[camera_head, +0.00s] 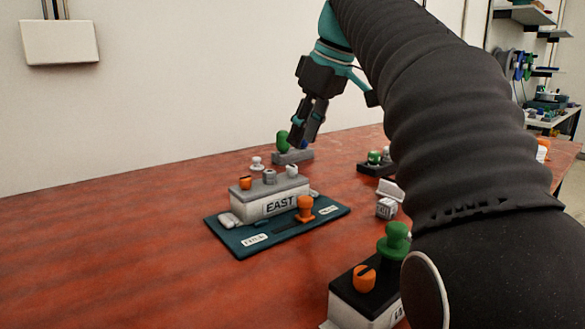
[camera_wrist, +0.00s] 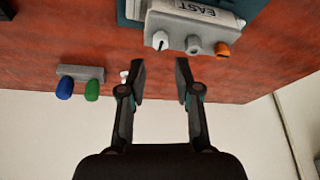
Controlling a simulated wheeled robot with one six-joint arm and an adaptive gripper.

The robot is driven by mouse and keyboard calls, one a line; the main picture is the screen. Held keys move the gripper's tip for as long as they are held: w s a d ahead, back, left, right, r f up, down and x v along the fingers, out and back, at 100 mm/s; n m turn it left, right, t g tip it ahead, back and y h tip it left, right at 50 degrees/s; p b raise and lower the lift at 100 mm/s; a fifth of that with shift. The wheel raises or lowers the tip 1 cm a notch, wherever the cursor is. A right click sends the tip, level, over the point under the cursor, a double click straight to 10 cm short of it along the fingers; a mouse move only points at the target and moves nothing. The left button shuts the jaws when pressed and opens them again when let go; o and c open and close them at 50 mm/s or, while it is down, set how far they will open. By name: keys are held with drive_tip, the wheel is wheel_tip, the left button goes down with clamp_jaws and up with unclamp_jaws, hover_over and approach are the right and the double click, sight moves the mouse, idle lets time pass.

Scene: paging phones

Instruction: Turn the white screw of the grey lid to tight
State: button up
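The grey lid (camera_head: 262,189) sits on a white box (camera_head: 285,205) labelled EAST. In the head view its white screw (camera_head: 292,170) stands at the right end, beside a grey knob (camera_head: 269,176) and an orange screw (camera_head: 246,183). The wrist view also shows the white screw (camera_wrist: 160,40) on the grey lid (camera_wrist: 176,42), with a dark mark on it. My gripper (camera_head: 306,137) is beyond the box in the head view. In the wrist view my gripper (camera_wrist: 160,72) is open and empty, its fingers apart from the white screw. How tight the screw is I cannot tell.
The box is on a dark teal mat (camera_head: 236,238) with an orange stamp-like piece (camera_head: 305,208). A grey block (camera_wrist: 80,72) with blue and green screws and a small white piece (camera_wrist: 124,75) are near my gripper. A black-lidded box (camera_head: 350,301) stands in front.

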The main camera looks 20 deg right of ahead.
sight(291, 165)
drive_tip(key=b+x, duration=0.1)
drive_tip(key=x, duration=0.5)
drive_tip(key=shift+a+f, duration=0.15)
drive_tip(key=shift+f, duration=0.05)
clamp_jaws()
